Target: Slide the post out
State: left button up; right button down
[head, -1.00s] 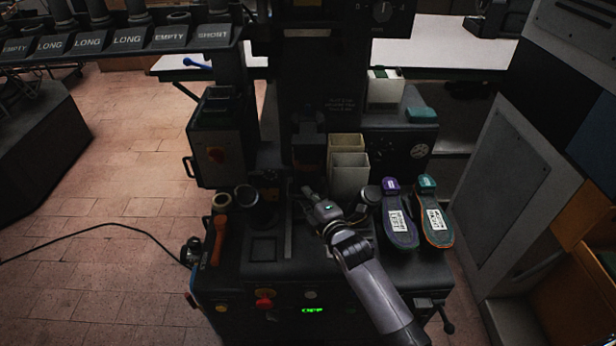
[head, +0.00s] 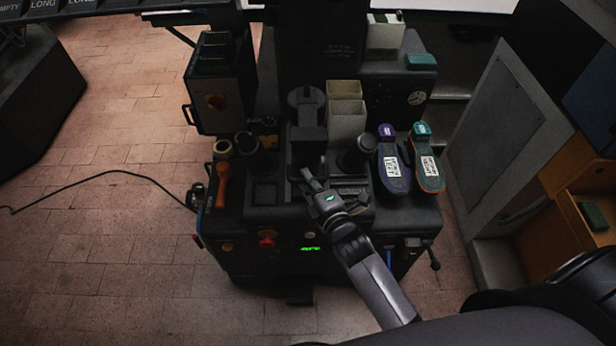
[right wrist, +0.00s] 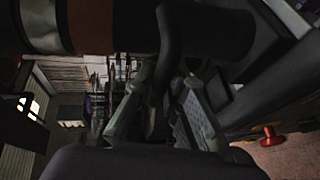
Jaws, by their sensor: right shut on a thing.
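The post (right wrist: 210,28) appears in the right wrist view as a thick dark cylinder with a brown band, lying across the top of the picture. A dark curved handle (right wrist: 166,60) hangs from it between the fingers of my right gripper (right wrist: 158,105). The gripper is shut on this handle. In the head view my right gripper (head: 310,182) is over the front middle of the dark machine (head: 285,217). The held part is dark and hard to separate from the machine there. My left gripper is not in view.
Two labelled shoe soles, one purple-topped (head: 393,165) and one teal-topped (head: 427,165), lie at the right. A black cylinder (head: 356,155) stands beside them. Pale bins (head: 346,120) are behind. An orange-handled tool (head: 223,182) is at the left. A red knob (head: 267,238) is on the front.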

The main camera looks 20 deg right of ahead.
jog(key=c, duration=1.7)
grip_release()
jog(key=shift+s+a, duration=0.1)
jog(key=shift+s, duration=0.2)
jog(key=shift+o, duration=0.5)
jog(key=shift+w, duration=0.1)
jog(key=v, duration=1.2)
jog(key=shift+f, duration=0.15)
